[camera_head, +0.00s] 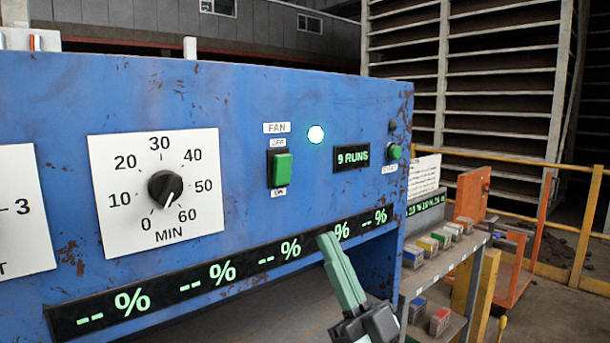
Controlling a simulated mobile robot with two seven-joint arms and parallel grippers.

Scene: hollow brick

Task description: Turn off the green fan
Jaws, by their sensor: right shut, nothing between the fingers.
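The green fan switch (281,169) is a rocker in a black housing on the blue panel (240,100). A FAN label (276,128) is above it, with a small OFF label over the rocker and an ON label under it. I cannot tell surely which end is pressed in. A round lamp (316,134) to its upper right glows white. My right gripper (328,240) has green fingers, shut and empty, pointing up and slightly left. It shows below and to the right of the switch, apart from it, in front of the percent display strip. My left gripper is not in view.
A dial knob (165,187) marked in minutes is left of the switch. A "9 RUNS" display (351,158) and a green round button (394,152) are to its right. A shelf (445,262) with small coloured blocks stands at the right. The panel face around the switch is clear.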

